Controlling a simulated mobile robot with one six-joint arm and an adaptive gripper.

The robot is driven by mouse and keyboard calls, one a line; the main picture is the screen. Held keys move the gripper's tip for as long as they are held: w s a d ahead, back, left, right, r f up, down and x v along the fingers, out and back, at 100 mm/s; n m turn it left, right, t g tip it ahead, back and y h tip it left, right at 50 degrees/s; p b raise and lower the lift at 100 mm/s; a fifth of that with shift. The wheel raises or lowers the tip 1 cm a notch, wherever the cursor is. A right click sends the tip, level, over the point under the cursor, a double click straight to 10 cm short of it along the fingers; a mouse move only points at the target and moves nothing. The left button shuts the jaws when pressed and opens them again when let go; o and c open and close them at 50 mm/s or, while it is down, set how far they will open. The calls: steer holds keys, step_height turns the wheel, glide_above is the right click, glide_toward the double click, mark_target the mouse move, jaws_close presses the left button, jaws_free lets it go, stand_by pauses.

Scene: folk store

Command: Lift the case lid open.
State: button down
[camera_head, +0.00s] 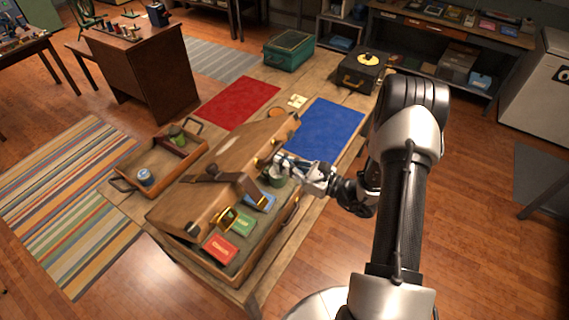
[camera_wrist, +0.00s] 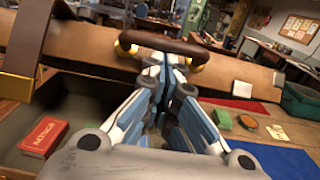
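The brown case (camera_head: 220,262) stands on the wooden table with its lid (camera_head: 213,165) partly raised and tilted. Red, green and blue boxes show inside the case. My gripper (camera_head: 285,163) is at the right part of the lid's front edge, over the case's opening. In the wrist view, a brown handle with brass ends (camera_wrist: 175,42) on the lid (camera_wrist: 85,52) crosses just beyond my gripper (camera_wrist: 166,62). The fingers are close together, with their tips at the handle's lower edge. I cannot tell whether they touch it; nothing shows held between them.
An open wooden tray (camera_head: 128,163) with a tin stands left of the case. Red (camera_head: 238,102) and blue (camera_head: 330,126) mats lie behind it. A green case (camera_head: 288,51) and a dark case (camera_head: 360,72) stand at the table's far end.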

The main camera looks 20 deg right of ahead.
steer(key=shift+w+a+r, duration=0.2)
steer(key=shift+w+r, duration=0.1)
steer(key=shift+r, duration=0.25)
stand_by(0.7)
steer(key=v, duration=1.1)
steer(key=shift+r, duration=0.1)
stand_by(0.5)
